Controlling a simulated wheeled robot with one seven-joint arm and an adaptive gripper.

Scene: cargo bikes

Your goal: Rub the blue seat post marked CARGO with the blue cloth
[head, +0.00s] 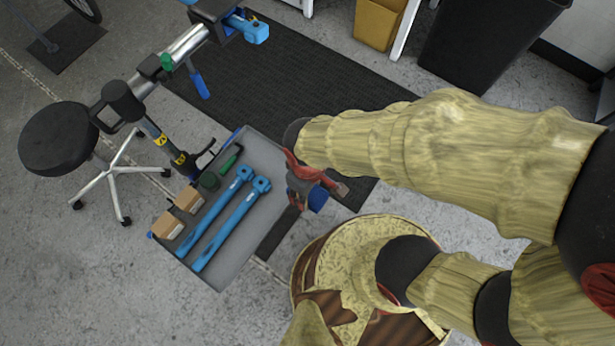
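Two light-blue seat posts lie side by side in a grey tray (222,275): one nearer the middle (232,225) and a shorter-looking one to its left (211,210). Any lettering on them is too small to read, so I cannot tell which is marked CARGO. My gripper (318,187), red and grey, is at the tray's right edge, to the right of the posts and apart from them. A dark-blue piece that looks like the blue cloth (318,200) sticks out at the gripper's fingers, beyond the tray, and appears held. The fingertips are small and partly hidden.
Two small brown boxes (178,212) and a green-handled tool (229,160) share the tray. A repair-stand arm (185,45) with hanging tools stands behind it. A black stool (58,138) is at left.

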